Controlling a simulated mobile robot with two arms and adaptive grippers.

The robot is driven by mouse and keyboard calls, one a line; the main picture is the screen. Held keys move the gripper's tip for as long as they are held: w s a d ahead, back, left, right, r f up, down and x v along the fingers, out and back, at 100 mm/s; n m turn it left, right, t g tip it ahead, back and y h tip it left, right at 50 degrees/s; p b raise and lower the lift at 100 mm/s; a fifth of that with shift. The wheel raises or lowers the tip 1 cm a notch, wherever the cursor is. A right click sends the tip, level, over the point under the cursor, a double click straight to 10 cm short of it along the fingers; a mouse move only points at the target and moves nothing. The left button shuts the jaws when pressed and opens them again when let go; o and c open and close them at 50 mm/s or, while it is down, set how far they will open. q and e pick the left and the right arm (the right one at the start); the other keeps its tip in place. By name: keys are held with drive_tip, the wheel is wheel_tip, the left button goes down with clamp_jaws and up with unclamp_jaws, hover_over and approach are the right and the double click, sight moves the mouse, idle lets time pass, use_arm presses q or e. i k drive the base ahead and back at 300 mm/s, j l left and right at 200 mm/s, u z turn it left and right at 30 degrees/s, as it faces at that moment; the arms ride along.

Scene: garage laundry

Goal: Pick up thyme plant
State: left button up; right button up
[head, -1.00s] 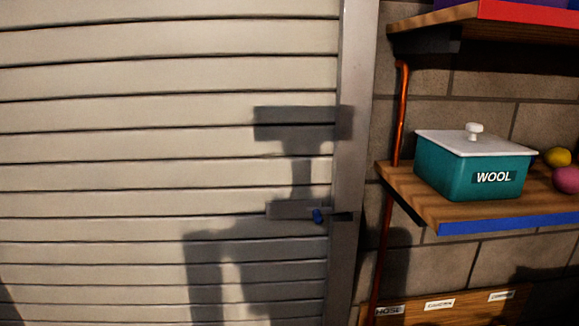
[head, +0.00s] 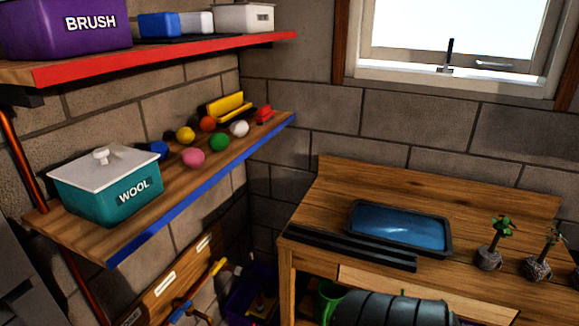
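Several small potted seedlings stand on the right of the wooden bench in the head view. One seedling (head: 490,246) has a rounded grey root ball or pot and green leaves. A second seedling (head: 541,258) stands to its right, and part of another shows at the right edge. I cannot tell which one is thyme, as no label is readable. Neither of my grippers is in view.
The wooden bench (head: 320,213) holds a blue-lined tray (head: 400,229) and dark bars (head: 350,246). A dark ribbed cylinder (head: 395,309) is in front of it. On the left, a blue-edged shelf (head: 190,205) holds a teal WOOL box (head: 107,190) and balls; a red-edged shelf (head: 170,54) is above.

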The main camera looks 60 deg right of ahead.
sight(534, 269)
drive_tip(key=z, duration=3.65)
